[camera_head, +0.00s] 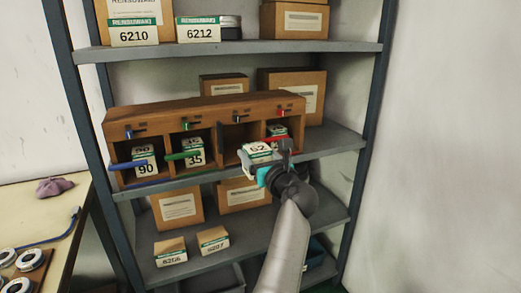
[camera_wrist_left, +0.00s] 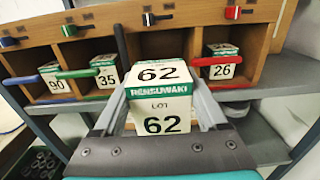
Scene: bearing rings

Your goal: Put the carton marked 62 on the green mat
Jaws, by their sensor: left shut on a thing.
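The carton marked 62 (camera_head: 257,149) is a small white box with a green band, also large in the wrist view (camera_wrist_left: 160,100). My left gripper (camera_head: 262,161) is shut on it, with one finger on each side in the wrist view (camera_wrist_left: 160,108). The carton is held in front of the wooden rack, before its third compartment from the left, clear of the rack as far as I can see. I cannot make out a green mat in either view. My right gripper is not in view.
The wooden rack (camera_head: 205,112) stands on a shelf. Cartons marked 90 (camera_head: 146,168), 35 (camera_head: 194,157) and 26 (camera_wrist_left: 222,70) sit behind blue, green and red bars. The third compartment looks empty, its dark bar upright. A wooden table (camera_head: 50,215) stands left.

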